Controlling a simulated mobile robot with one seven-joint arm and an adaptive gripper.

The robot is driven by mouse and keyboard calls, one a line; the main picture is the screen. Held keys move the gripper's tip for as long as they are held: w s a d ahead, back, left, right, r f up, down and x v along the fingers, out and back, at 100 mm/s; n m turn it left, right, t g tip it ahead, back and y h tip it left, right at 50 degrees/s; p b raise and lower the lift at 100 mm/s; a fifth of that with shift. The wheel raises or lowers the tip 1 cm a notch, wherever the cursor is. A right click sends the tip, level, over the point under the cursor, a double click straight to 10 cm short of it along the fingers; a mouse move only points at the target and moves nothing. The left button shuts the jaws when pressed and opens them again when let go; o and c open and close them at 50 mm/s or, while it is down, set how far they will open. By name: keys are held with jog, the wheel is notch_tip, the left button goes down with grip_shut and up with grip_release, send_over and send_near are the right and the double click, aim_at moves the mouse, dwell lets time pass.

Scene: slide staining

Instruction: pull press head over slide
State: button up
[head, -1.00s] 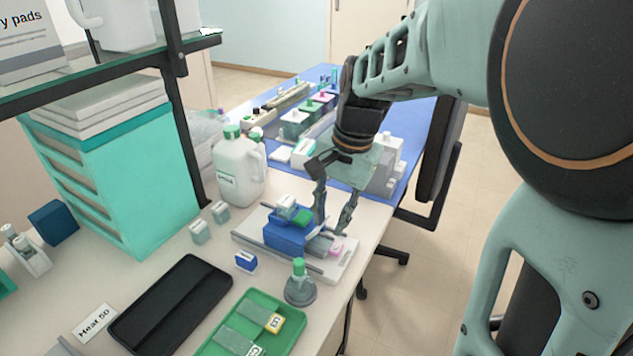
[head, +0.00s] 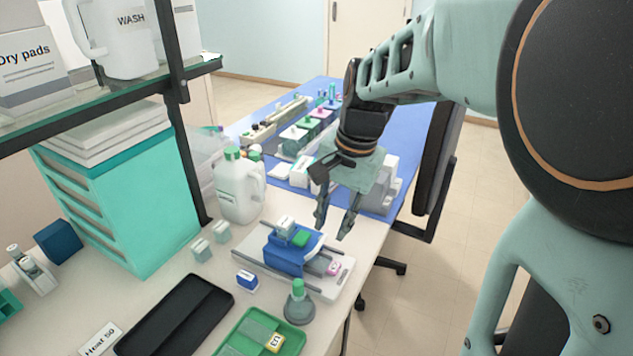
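The press has a pale base with rails (head: 253,256) near the right edge of the bench. Its blue press head (head: 285,262) sits on the rails, with a green block and a whitish block on top. A slide's pink label end (head: 333,268) shows just right of the head; any part of the slide beneath the head is hidden. My gripper (head: 333,229) is above and beyond the right side of the head, fingers pointing down and spread apart. Nothing shows between them, and it appears clear of the press.
A green-capped flask (head: 298,305) stands in front of the press, and a small blue block (head: 246,280) lies to its left. A white jug (head: 238,190) stands behind left. A black tray (head: 175,318) and green tray (head: 234,328) lie in front.

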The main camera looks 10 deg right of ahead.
notch_tip(320, 180, up, 8)
jog(key=d+p, duration=0.1)
jog(key=p, duration=0.4)
jog(key=shift+s+f+p, duration=0.25)
jog(key=shift+s+p, duration=0.1)
dwell(0.4)
notch_tip(320, 180, up, 12)
jog(key=s+d, duration=0.1)
jog(key=d, duration=0.1)
jog(key=shift+f, duration=0.15)
jog(key=shift+s, duration=0.1)
jog(key=b, duration=0.5)
send_near(318, 245)
jog(key=f, duration=0.5)
jog(key=a+f, duration=0.1)
jog(key=f, duration=0.1)
jog(key=shift+w+f, duration=0.3)
jog(key=shift+c, duration=0.4)
grip_shut()
